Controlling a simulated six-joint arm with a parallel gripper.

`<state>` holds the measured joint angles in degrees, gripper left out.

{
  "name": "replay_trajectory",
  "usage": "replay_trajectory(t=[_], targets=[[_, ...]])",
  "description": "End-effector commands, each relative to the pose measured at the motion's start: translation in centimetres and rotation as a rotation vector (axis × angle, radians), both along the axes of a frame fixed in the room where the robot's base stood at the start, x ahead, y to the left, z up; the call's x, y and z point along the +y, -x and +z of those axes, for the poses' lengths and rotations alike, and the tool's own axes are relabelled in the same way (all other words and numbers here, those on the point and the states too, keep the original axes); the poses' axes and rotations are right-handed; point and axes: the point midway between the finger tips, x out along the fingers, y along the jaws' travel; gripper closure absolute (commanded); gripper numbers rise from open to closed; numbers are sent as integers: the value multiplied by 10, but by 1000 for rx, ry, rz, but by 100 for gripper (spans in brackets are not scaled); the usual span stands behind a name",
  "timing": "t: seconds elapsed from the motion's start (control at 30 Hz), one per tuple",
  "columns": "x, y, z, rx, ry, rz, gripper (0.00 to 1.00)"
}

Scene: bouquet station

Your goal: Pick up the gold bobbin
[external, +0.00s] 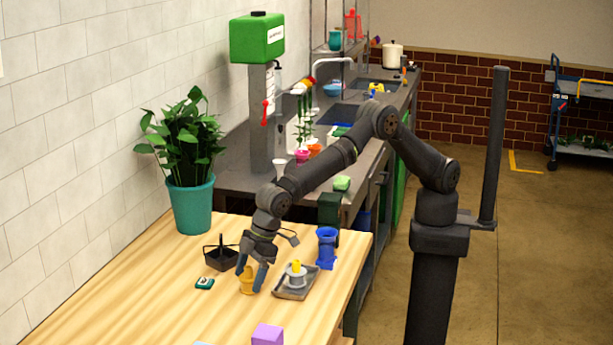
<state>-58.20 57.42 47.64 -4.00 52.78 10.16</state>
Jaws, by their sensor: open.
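The gold bobbin (246,283) stands on the light wooden table, near its middle. My gripper (249,281) points down over it and is open. One blue-grey finger shows to the left of the bobbin and the other to its right, low near the table. Whether either finger touches the bobbin cannot be told from this view. The fingers hide part of the bobbin's sides.
A grey tray (283,293) holding a pale spool with a yellow top, and a blue container (327,247), stand close on the right. A dark caddy (219,259) and a small green item (205,284) are left. A purple block (267,335) lies in front.

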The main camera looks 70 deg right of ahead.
Motion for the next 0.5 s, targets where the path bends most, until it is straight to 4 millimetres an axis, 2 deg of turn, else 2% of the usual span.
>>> replay_trajectory(t=[0.1, 0.33, 0.5], targets=[[4, -4, -11, -1, -1, 0, 25], [4, -4, -13, -1, -2, 0, 27], [4, -4, -12, -1, -1, 0, 61]])
